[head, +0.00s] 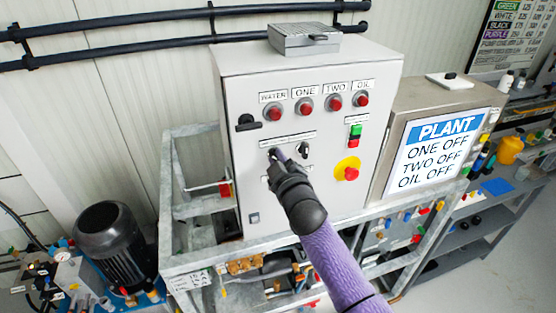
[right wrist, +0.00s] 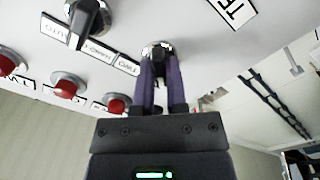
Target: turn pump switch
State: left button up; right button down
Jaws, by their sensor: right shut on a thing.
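The grey control cabinet (head: 240,90) has two rotary pump switches in the middle of its front. My right gripper (head: 277,157) is at the left switch and covers most of it in the head view. In the right wrist view its purple fingers (right wrist: 158,75) are shut on that switch's dark knob (right wrist: 158,50), inside a silver ring. The other switch (head: 303,149) stands free just to the right, black on a silver ring. It also shows in the wrist view (right wrist: 88,20). The plant sign (head: 441,155) reads ONE OFF, TWO OFF, OIL OFF. My left gripper is out of view.
Red lamps labelled WATER, ONE, TWO and OIL (head: 362,99) line the panel's top. A red emergency button on yellow (head: 350,173) and a green-red button pair (head: 354,136) are at the right. A black handle (head: 248,123) sits at the left. A motor (head: 110,240) stands lower left.

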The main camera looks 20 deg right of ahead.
jog(key=shift+f, duration=0.1)
jog(key=c, duration=0.7)
grip_release()
jog(key=shift+o, duration=0.2)
jog(key=s, duration=1)
jog(key=shift+d, duration=0.2)
